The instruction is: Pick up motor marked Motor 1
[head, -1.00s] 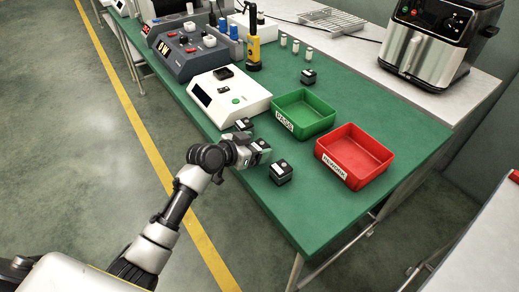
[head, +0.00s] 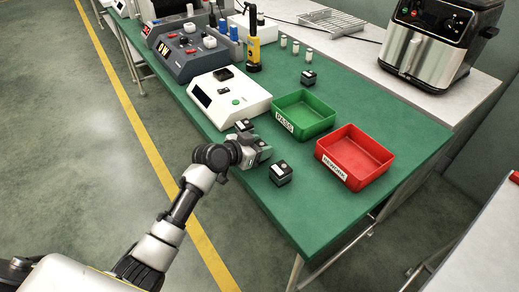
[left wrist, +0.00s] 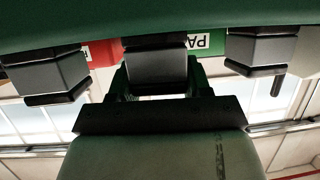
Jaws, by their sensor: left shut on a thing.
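My left gripper (head: 262,150) is at the front edge of the green table. Its jaws are shut on a small dark motor, which shows between the fingers in the left wrist view (left wrist: 157,68). In the head view the gripper mostly hides this motor. A second motor (head: 281,173) stands to its right, and a third (head: 243,125) stands just behind and left. These two flank the held one in the left wrist view. Another dark motor (head: 308,78) stands farther back. The motor markings are too small to read. My right gripper is not in view.
A green PASS tray (head: 277,115) and a red REWORK tray (head: 323,157) lie beyond the motors. A white tester (head: 255,100) stands at the left. The green table (head: 315,215) is bare at its near right corner.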

